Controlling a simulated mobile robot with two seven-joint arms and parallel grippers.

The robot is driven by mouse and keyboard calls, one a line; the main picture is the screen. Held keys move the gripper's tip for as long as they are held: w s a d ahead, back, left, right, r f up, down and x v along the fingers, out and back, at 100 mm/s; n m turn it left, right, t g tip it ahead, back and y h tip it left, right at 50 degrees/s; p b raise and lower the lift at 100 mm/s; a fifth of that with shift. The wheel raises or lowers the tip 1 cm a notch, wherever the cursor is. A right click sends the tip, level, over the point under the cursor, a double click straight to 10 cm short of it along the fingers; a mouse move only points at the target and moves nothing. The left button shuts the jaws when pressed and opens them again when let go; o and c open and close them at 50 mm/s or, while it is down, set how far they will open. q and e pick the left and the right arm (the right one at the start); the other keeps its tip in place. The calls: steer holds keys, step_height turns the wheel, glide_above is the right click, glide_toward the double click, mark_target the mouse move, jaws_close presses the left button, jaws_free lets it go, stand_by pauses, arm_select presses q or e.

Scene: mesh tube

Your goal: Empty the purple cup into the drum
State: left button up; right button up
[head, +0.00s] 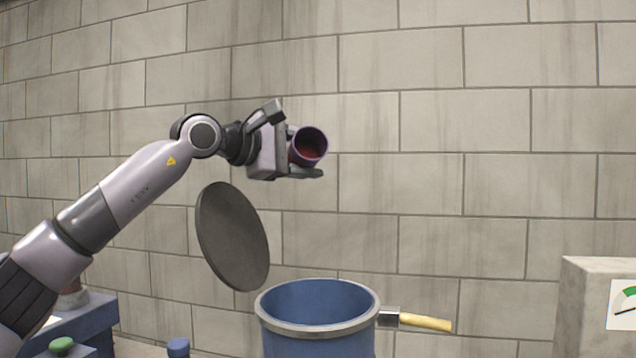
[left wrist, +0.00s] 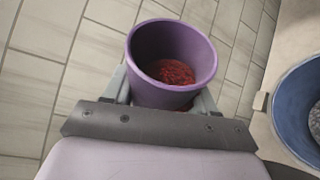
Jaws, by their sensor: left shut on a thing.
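The purple cup (head: 296,147) is held in my left gripper (head: 292,142), high above the drum and a little to its left. Its mouth tilts toward the head camera, and red stuff shows inside. In the left wrist view the cup (left wrist: 146,93) sits between the fingers with loose red grains (left wrist: 171,71) low inside it. The blue drum (head: 318,344) has a grey rim and an open top. Part of it shows at the right of the left wrist view (left wrist: 290,115), with something grey and speckled inside. My right gripper is out of view.
A dark round disc (head: 232,237) stands tilted up left of the drum's mouth. A yellow handle (head: 425,322) sticks out right of the drum. A pale block with a gauge (head: 590,300) stands at far right. A block wall is behind.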

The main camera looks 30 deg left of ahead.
mark_target(311, 131)
arm_select(q)
steer(key=shift+s+d+r+m+t+b, duration=0.35)
steer(key=shift+s+d+m+b, duration=0.25)
steer(key=shift+m+b, duration=0.1)
steer(key=shift+s+d+r+m+t, duration=0.15)
steer(key=shift+r+m+t, duration=0.1)
steer(key=shift+r+m, duration=0.35)
steer(key=shift+s+d+r+m+t, duration=0.1)
steer(key=shift+r+m+t, duration=0.1)
steer(key=shift+m, duration=0.35)
steer(key=shift+s+d+r+m+t, duration=0.1)
steer(key=shift+r+m+t, duration=0.1)
steer(key=shift+m, duration=0.35)
steer(key=shift+s+d+r+m+h, duration=0.2)
steer(key=shift+m+h, duration=0.3)
steer(key=shift+m, duration=0.3)
stand_by(0.8)
